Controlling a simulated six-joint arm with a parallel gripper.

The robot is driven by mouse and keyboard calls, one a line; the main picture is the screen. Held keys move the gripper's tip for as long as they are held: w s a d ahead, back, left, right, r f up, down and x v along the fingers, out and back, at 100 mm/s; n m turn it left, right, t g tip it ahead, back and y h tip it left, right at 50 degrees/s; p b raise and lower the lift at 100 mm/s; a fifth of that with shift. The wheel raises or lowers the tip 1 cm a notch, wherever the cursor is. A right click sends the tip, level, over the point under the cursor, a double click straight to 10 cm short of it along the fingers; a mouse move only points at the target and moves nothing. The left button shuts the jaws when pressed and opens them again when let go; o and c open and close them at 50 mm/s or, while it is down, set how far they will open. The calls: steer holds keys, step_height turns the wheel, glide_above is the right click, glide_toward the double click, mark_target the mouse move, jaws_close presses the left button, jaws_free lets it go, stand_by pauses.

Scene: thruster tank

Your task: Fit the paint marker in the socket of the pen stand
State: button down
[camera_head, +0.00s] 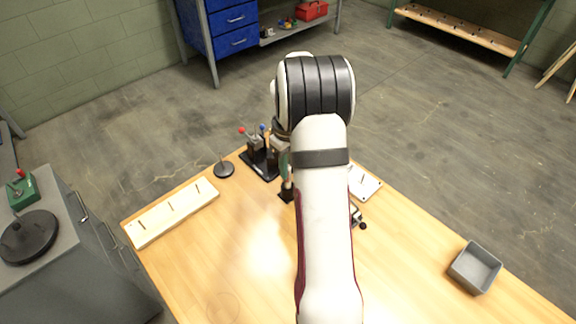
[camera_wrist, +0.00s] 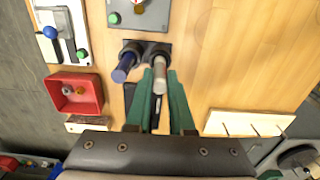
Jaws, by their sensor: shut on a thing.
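In the wrist view, the pen stand (camera_wrist: 148,46) is a dark grey block on the wooden table. A dark blue cylinder (camera_wrist: 123,67) rises from its left socket. My gripper (camera_wrist: 161,82) has green fingers, shut on a light grey cylinder that I take for the paint marker (camera_wrist: 160,68). The marker lines up with the stand's right side and covers the socket there. I cannot tell how far its lower end is inside. In the head view my arm hides most of the gripper and the marker.
A red tray (camera_wrist: 75,96) and a white panel with a blue knob (camera_wrist: 50,32) are left of the stand in the wrist view. A pegged wooden board (camera_head: 172,212) lies at the table's left edge. A grey bin (camera_head: 474,268) stands at the right. The front table is mostly clear.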

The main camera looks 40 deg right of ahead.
steer(key=shift+f, duration=0.25)
steer(key=shift+f, duration=0.35)
steer(key=shift+f, duration=0.25)
steer(key=c, duration=0.7)
jaws_free()
step_height(320, 180, up, 20)
steer(key=shift+f, duration=0.1)
stand_by(0.5)
